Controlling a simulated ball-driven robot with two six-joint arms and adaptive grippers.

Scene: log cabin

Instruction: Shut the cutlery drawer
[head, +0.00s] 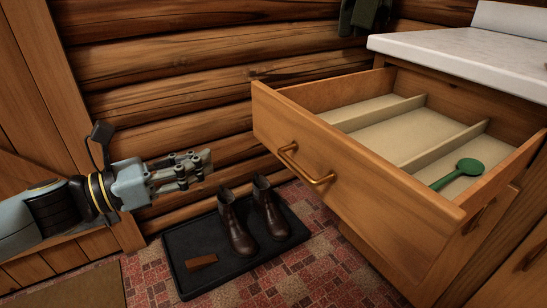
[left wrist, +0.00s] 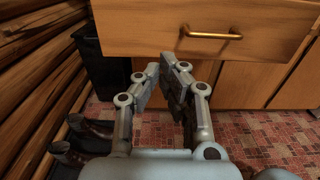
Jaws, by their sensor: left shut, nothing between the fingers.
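The cutlery drawer (head: 345,180) stands well open from the cabinet in the head view. Its wooden front carries a brass handle (head: 306,166). Inside are pale dividers and a green spoon (head: 461,172) in the right compartment. My left gripper (head: 208,162) is shut and empty, to the left of the drawer front and apart from it. In the left wrist view the drawer front (left wrist: 150,32) and its handle (left wrist: 211,33) lie beyond the fingertips (left wrist: 176,62). My right gripper is not in view.
A white countertop (head: 465,57) tops the cabinet. A log wall (head: 200,75) stands behind, a wooden door (head: 35,90) at left.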

